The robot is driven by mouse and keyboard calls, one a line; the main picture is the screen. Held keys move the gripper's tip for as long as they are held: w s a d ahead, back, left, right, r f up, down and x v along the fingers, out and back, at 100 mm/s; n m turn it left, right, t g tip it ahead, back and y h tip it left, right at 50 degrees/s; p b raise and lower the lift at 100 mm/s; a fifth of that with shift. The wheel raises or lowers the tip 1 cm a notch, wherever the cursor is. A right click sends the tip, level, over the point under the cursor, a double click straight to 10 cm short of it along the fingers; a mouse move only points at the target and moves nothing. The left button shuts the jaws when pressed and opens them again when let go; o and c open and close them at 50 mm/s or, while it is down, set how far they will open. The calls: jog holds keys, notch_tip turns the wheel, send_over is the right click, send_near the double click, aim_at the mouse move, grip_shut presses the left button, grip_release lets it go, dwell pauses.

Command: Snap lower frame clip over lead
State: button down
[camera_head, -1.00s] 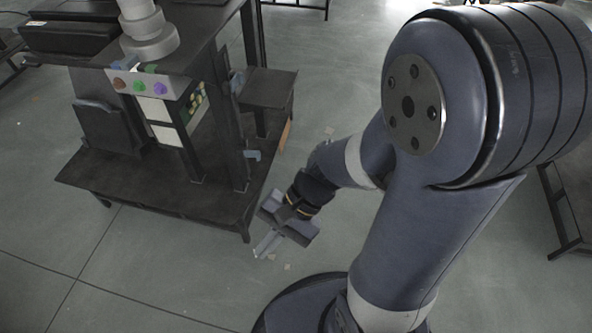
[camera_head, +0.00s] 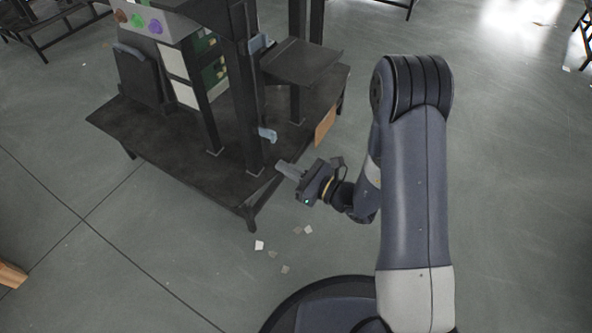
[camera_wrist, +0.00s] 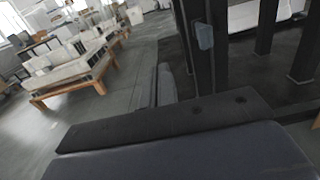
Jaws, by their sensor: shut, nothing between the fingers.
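The lower frame clip (camera_head: 267,134) is a small pale blue-grey piece on the dark upright post of the bench. A similar clip (camera_head: 258,43) sits higher on the same post. My gripper (camera_head: 280,167) is shut and empty, just below and right of the lower clip, apart from it. In the wrist view my shut fingers (camera_wrist: 161,84) point forward, and a pale clip (camera_wrist: 204,36) is on a dark post to their upper right. I cannot make out a lead at either clip.
The dark bench (camera_head: 180,140) carries posts, a panel with coloured buttons (camera_head: 138,20) and a side shelf (camera_head: 300,62). A wooden board (camera_head: 325,126) leans at its right. Paper scraps (camera_head: 259,245) lie on open floor. A wooden table (camera_wrist: 75,75) stands farther off.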

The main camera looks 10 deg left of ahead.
aim_at(276, 138)
jog(key=w+x, duration=0.1)
jog(key=x, duration=0.8)
jog(key=shift+w+d, duration=0.25)
jog(key=shift+d, duration=0.05)
jog(key=shift+w+d+b, duration=0.2)
jog(key=shift+w+d, duration=0.15)
jog(key=shift+w, duration=0.55)
jog(key=shift+w+d+b, duration=0.15)
jog(key=shift+w+d, duration=0.25)
jog(key=shift+w, duration=0.45)
jog(key=shift+w+d+b, duration=0.2)
jog(key=shift+w+d, duration=0.15)
jog(key=shift+w, duration=0.55)
jog(key=shift+v, duration=2.3)
jog(key=shift+w+d, duration=0.25)
jog(key=shift+w, duration=0.35)
jog(key=shift+w+d, duration=0.25)
jog(key=shift+w, duration=0.4)
jog(key=shift+a+b, duration=0.15)
jog(key=shift+b, duration=0.15)
